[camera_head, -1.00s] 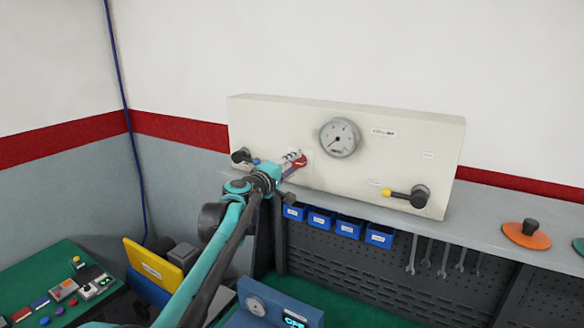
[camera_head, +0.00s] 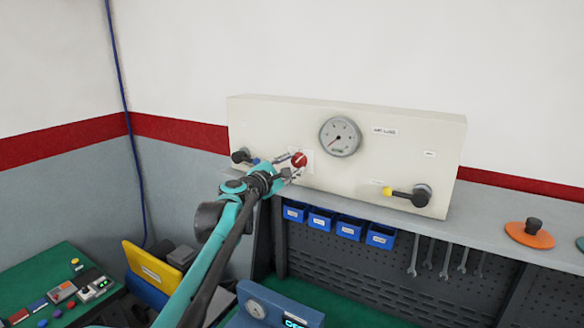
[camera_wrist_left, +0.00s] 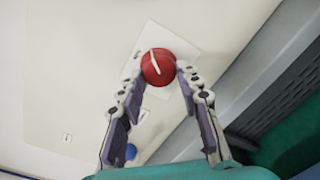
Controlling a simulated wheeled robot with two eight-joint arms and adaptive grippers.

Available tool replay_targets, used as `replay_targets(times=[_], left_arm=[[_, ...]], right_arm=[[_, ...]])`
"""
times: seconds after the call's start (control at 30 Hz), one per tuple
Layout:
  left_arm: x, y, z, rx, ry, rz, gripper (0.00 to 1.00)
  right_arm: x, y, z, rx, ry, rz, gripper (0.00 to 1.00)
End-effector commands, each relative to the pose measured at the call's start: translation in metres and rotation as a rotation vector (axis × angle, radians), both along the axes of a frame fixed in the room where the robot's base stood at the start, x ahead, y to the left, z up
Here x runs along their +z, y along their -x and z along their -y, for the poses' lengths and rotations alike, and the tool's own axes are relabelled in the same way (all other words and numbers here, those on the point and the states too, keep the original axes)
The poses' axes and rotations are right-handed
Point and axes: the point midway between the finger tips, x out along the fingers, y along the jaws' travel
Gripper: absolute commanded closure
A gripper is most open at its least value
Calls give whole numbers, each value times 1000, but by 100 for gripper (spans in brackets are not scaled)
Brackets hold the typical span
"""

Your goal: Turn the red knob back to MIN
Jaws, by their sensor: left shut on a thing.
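The red knob (camera_head: 299,159) is on the front of the pale panel (camera_head: 385,160), left of and below the round gauge (camera_head: 340,137). In the left wrist view the knob (camera_wrist_left: 158,67) is a round red cap with a white line across it, over a white label plate. My left gripper (camera_head: 293,167) has one finger on each side of the knob and is shut on it. In the left wrist view the left fingertips (camera_wrist_left: 161,73) meet the knob's near sides. The gauge needle points to the lower left. The label's markings are too small to read. My right gripper is out of view.
A dark valve with a blue-tipped lever (camera_head: 242,157) is close left of my gripper. A dark valve with a yellow-tipped lever (camera_head: 420,194) is at the panel's right. Blue bins (camera_head: 349,228) and hanging wrenches are below the shelf. The space before the panel's middle is clear.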

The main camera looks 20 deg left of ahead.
Motion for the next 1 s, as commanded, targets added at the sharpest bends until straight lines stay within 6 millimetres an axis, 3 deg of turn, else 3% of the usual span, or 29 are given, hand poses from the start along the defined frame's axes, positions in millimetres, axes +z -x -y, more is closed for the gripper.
replay_targets(times=[0.5, 1.0], left_arm=[[-3, 0, 1, -1, 434, -105, 95], [-4, 1, 2, -1, 619, -150, 95]], right_arm=[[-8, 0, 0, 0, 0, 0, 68], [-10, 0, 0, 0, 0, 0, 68]])
